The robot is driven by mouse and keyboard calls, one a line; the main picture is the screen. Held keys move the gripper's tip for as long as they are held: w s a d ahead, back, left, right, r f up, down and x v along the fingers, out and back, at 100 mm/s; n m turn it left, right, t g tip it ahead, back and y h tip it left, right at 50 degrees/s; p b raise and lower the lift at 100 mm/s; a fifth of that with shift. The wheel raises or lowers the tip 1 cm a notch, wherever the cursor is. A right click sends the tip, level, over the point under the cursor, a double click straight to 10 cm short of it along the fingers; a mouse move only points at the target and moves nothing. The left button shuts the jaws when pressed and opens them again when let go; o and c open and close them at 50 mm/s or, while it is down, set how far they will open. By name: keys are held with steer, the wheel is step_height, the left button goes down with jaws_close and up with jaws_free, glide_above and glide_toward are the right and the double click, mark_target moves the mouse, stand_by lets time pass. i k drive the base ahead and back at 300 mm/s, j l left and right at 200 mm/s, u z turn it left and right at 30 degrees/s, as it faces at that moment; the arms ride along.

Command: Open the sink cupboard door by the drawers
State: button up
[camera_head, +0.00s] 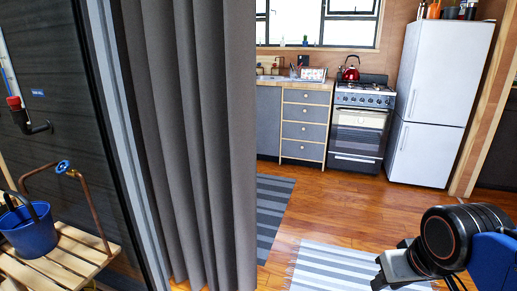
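The sink cupboard door (268,121) is a dark grey panel directly left of the drawers, under the wooden counter. It looks shut, and its left part is hidden behind the grey curtain. The drawers (304,130) form a stack of several grey fronts with pale wooden frames, all shut. Part of my arm shows at the bottom right, far from the cupboard. My gripper's fingertips are not clearly visible.
A grey curtain (190,140) hangs close in front at centre left. A stove (358,140) and a white fridge (438,90) stand right of the drawers. Striped rugs (335,266) lie on the open wooden floor. A blue bucket (28,232) sits on a slatted bench at left.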

mark_target(269, 102)
steer(key=i+l+z, duration=0.1)
steer(key=i+z, duration=0.2)
steer(key=i, duration=0.55)
steer(key=i+j+z, duration=0.1)
steer(key=i+z, duration=0.25)
steer(key=i, duration=0.5)
steer(key=i+u, duration=0.25)
steer(key=i, duration=0.3)
steer(key=i+u, duration=0.3)
steer(key=i, duration=0.25)
steer(key=i+l+u, duration=0.25)
steer(key=i, duration=0.3)
steer(key=i+j+u, duration=0.15)
steer(key=i, duration=0.3)
steer(key=i+j+u, duration=0.1)
steer(key=i+j, duration=0.15)
steer(key=i, duration=0.15)
steer(key=i+j+u, duration=0.15)
steer(key=i, duration=0.3)
